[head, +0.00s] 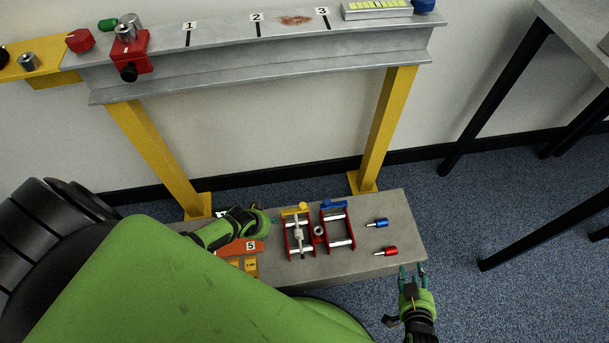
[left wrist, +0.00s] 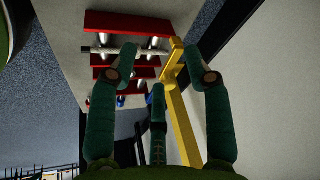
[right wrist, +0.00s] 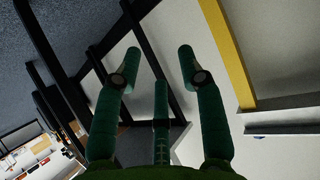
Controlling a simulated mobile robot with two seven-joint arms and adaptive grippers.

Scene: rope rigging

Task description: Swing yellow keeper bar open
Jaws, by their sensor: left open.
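The yellow keeper bar (head: 294,210) lies at the back end of the left red block (head: 289,240) on the low bench. A pale grey rod (head: 299,236) shows inside that block. My left gripper (head: 268,221) is just left of the keeper bar, fingers toward it; no contact can be made out. In the left wrist view its fingers (left wrist: 165,75) are spread and empty before the red blocks (left wrist: 130,23). Yellow shows there beside the right finger, but bar and post are hard to separate. My right gripper (head: 412,272) is open and empty, off the bench's right front corner.
A second red block (head: 350,228) with a blue bar (head: 334,204) adjoins on the right. A blue pin (head: 377,223) and a red pin (head: 386,251) lie further right. An orange piece (head: 238,248) lies front left. Yellow posts (head: 386,125) carry the beam (head: 270,57) behind.

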